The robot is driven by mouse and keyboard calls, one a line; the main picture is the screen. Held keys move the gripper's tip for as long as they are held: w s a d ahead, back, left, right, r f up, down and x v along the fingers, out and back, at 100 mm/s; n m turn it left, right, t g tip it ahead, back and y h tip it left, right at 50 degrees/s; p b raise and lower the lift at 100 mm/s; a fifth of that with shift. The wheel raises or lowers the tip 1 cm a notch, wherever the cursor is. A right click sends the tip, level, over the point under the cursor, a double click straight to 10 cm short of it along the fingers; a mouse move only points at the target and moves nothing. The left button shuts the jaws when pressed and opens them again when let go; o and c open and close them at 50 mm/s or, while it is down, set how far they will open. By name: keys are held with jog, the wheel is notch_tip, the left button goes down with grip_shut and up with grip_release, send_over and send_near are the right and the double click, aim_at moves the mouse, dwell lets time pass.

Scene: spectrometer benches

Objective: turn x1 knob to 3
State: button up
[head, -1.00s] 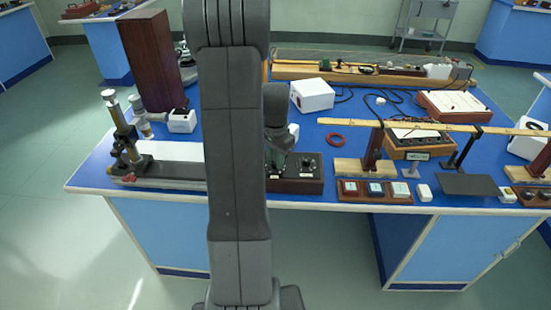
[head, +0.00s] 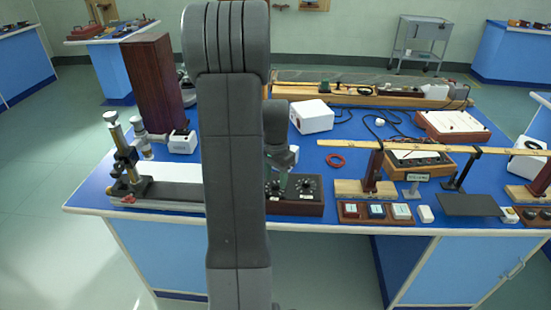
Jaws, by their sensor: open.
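A dark brown box with black dial knobs (head: 306,187) stands at the front middle of the blue bench. Two knobs show on its top face, the right one in the clear and the left one (head: 273,188) partly covered. I cannot read the labels or pointer settings, so I cannot tell which knob is x1. My gripper (head: 281,188) points down over the left part of the box, close to the knobs. It is open, and no object shows in it. Whether it touches a knob cannot be told. My arm hides the box's left end.
A microscope-like instrument (head: 127,160) stands at the left. A wooden stand (head: 372,170) carries a long ruler (head: 410,149).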

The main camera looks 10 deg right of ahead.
aim_at(275, 183)
notch_tip(275, 183, up, 12)
jog(key=shift+r, duration=0.15)
dwell(0.4)
notch_tip(275, 183, down, 14)
jog(key=shift+r, duration=0.1)
dwell(0.4)
dwell(0.3)
